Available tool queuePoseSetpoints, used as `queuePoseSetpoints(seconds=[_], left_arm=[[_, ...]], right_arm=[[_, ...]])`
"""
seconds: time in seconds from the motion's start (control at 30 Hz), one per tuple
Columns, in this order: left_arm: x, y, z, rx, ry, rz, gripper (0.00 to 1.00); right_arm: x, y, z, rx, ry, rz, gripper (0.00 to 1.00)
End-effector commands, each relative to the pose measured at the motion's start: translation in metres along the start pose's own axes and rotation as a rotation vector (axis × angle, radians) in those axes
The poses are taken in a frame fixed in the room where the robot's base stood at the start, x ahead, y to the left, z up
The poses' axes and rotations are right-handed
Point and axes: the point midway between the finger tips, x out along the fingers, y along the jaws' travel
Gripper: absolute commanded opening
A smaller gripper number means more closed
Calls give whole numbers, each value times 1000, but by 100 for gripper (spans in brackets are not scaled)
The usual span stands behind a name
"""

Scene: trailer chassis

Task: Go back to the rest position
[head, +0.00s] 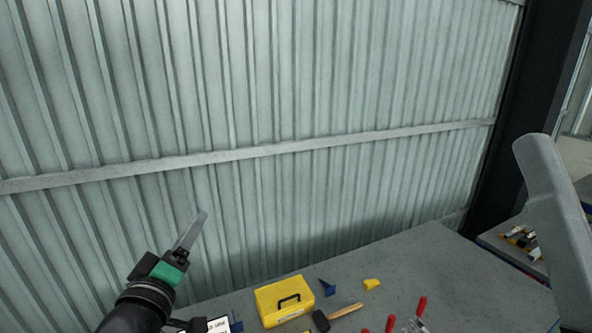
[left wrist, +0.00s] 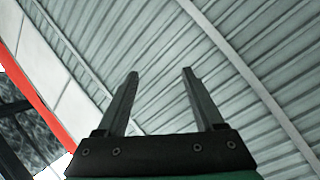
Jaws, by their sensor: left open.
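My left gripper (head: 190,232) is raised at the lower left of the head view, in front of the corrugated wall. It points up and slightly right, well clear of the table. In the left wrist view the left gripper (left wrist: 160,73) has its two fingers apart with nothing between them. My right gripper is not in either view.
A grey table (head: 440,275) carries a yellow case (head: 284,300), a hammer (head: 335,314), a small yellow piece (head: 372,284), a blue piece (head: 327,287) and red-handled tools (head: 421,307). A second table with tools (head: 522,238) stands at the right. A grey slanted beam (head: 553,220) rises at the right edge.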

Motion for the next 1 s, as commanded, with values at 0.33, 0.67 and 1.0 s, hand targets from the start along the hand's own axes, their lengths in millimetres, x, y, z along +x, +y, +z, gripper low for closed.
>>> queuePoseSetpoints(seconds=[0.33, 0.67, 1.0], left_arm=[[-190, 176, -125, 470, 551, 434, 69], [-221, 187, -137, 776, 707, 380, 69], [-220, 186, -137, 772, 705, 381, 69]], right_arm=[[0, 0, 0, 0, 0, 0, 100], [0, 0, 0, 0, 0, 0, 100], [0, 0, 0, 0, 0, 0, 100]])
